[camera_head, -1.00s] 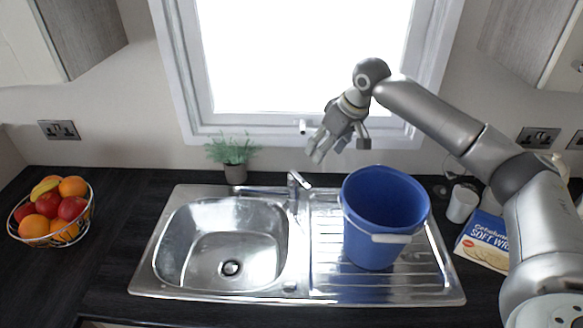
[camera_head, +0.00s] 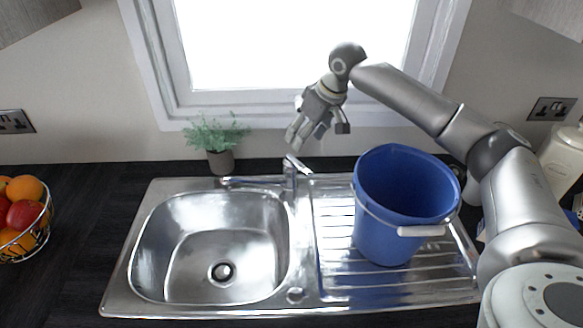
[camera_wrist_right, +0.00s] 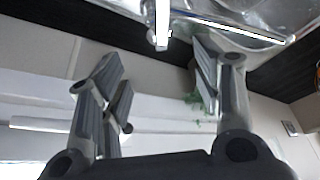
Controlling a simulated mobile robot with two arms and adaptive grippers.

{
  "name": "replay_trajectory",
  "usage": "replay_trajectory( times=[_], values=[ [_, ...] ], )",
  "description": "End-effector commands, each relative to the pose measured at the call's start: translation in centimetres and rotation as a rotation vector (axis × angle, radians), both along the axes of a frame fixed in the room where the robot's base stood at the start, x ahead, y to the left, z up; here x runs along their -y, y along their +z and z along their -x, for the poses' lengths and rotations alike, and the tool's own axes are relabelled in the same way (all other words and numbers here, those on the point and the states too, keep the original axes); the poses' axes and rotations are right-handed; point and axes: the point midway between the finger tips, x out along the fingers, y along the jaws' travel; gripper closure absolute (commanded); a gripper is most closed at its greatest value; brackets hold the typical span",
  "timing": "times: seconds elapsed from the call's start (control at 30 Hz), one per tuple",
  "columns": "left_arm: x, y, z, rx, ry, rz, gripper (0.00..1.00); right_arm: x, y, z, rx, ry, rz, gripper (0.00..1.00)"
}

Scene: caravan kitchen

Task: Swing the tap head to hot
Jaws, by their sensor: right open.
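The chrome tap (camera_head: 289,182) stands at the back of the steel sink, between the basin and the drainer. Its spout points left over the basin, and its lever head (camera_head: 298,164) slants up on top. In the right wrist view the tap (camera_wrist_right: 162,25) shows at the top, beyond the fingers and between them. My right gripper (camera_head: 318,137) is open and empty, above and slightly behind and right of the tap head, apart from it. Its open fingers also show in the right wrist view (camera_wrist_right: 155,90). My left gripper is not in view.
A blue bucket (camera_head: 385,225) with a white handle grip stands on the drainer (camera_head: 335,270), right of the tap. A potted plant (camera_head: 220,150) stands behind the basin (camera_head: 190,240). A fruit basket (camera_head: 40,232) is at the left. The window (camera_head: 290,40) is behind.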

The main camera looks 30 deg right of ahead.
Motion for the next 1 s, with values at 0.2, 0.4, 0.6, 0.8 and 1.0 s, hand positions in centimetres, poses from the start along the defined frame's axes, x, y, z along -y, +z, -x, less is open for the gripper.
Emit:
replay_trajectory(
  times=[0.2, 0.4, 0.6, 0.8, 1.0],
  values=[
    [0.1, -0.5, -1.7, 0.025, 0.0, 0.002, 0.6, -0.2, -1.7, -0.3, -0.003, -0.001, 0.001, 0.41],
    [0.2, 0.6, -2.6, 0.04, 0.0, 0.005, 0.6, -0.8, -4.8, -1.5, -0.004, 0.001, -0.001, 0.41],
    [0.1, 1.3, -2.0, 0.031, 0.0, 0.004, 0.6, -1.4, -8.2, -2.8, -0.004, 0.0, 0.0, 0.41],
    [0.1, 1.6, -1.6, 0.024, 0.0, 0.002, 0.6, -1.7, -10.3, -3.6, -0.002, 0.001, 0.0, 0.41],
    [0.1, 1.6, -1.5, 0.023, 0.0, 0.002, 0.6, -1.8, -10.8, -3.8, 0.0, 0.0, 0.0, 0.41]
  ],
)
